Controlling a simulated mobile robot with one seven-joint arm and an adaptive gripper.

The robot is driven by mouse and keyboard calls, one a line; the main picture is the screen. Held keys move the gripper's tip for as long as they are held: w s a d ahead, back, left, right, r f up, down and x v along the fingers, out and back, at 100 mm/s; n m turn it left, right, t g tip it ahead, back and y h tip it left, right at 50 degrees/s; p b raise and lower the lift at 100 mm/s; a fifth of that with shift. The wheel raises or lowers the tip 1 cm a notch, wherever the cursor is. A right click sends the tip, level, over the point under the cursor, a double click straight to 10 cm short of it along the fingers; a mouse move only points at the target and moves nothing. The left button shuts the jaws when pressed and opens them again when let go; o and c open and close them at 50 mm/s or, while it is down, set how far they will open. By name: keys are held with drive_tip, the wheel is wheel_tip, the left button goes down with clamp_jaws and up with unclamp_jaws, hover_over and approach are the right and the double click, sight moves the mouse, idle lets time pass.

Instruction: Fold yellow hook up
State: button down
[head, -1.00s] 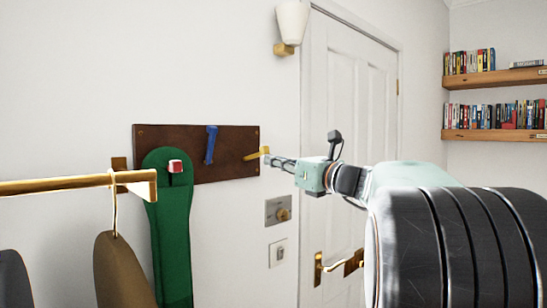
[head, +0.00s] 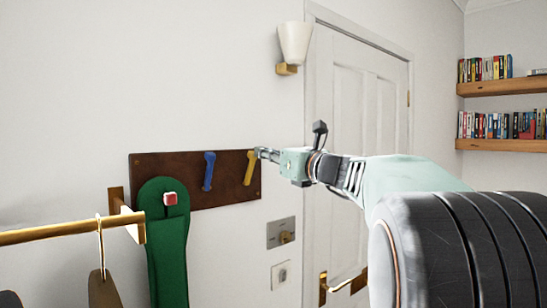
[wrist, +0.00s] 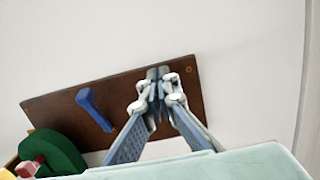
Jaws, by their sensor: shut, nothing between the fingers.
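The yellow hook (head: 250,168) is on the right part of a dark brown wall board (head: 226,192) in the head view. It lies upright, close against the board, much like the blue hook (head: 209,171) to its left. My gripper (head: 259,153) is shut and empty, with its tips right beside the top of the yellow hook; I cannot tell if they touch. In the wrist view my closed fingers (wrist: 158,74) lie over the right part of the board (wrist: 62,112), and the yellow hook is hidden behind them. The blue hook (wrist: 94,108) shows to their left.
A green garment (head: 170,240) hangs from a red hook (head: 170,199) at the board's left. A brass rail (head: 70,232) with hangers juts out at the lower left. A door (head: 350,120), wall lamp (head: 292,45) and wall switches (head: 281,233) are nearby.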

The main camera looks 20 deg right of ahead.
drive_tip(key=shift+w+a+r, duration=0.3)
drive_tip(key=shift+w+r, duration=0.05)
drive_tip(key=shift+r, duration=0.25)
drive_tip(key=shift+w, duration=0.15)
drive_tip(key=shift+f, duration=0.25)
